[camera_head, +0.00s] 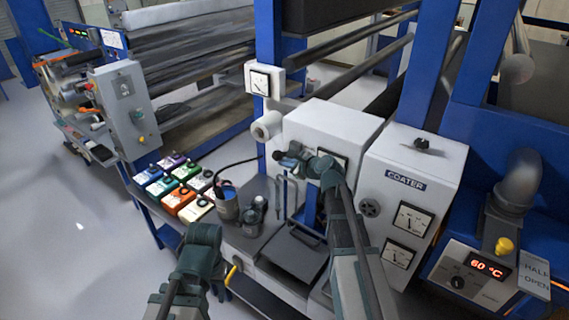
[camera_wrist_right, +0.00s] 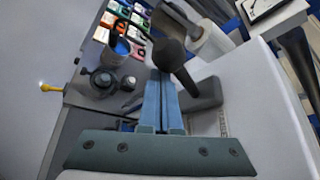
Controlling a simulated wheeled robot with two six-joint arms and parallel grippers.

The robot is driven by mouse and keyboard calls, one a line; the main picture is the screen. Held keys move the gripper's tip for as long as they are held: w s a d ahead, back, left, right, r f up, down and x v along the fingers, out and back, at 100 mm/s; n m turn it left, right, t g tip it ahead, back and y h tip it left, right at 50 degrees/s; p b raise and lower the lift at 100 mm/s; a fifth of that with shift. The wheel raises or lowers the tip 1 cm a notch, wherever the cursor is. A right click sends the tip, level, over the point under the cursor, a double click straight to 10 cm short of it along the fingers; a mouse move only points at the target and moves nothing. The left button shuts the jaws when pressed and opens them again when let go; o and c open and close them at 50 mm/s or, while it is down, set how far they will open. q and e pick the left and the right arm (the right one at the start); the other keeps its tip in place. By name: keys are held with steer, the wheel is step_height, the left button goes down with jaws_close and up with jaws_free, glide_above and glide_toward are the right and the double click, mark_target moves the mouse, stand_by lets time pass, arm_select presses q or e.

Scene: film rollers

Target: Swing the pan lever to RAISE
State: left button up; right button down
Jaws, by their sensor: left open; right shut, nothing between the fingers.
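The pan lever (camera_wrist_right: 170,53) shows in the right wrist view as a dark ball knob on a short stem, running down to a dark grey mount (camera_wrist_right: 206,94). In the head view its knob (camera_head: 277,155) is small, on the left of the white coater housing. My right gripper (camera_head: 287,161) is shut and empty. Its blue fingers (camera_wrist_right: 163,80) reach close beside the knob and stem; I cannot tell whether they touch. My left gripper (camera_head: 222,284) is low in front of the bench, open and apart from the lever.
A dark pan-like tray (camera_head: 298,254) lies below the coater. A yellow handle (camera_head: 230,273) is near my left gripper. A white roll (camera_head: 266,126) sits above.

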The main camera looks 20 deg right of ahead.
steer(key=shift+w+r, duration=0.1)
steer(key=shift+r, duration=0.05)
stand_by(0.4)
steer(key=shift+d, duration=0.1)
step_height(320, 180, down, 4)
steer(key=b, duration=0.4)
steer(key=w+d+p+v, duration=0.1)
steer(key=p+v, duration=0.4)
steer(key=v, duration=0.5)
steer(key=shift+d+r, duration=0.35)
steer(key=shift+d, duration=0.3)
steer(key=shift+s, duration=0.1)
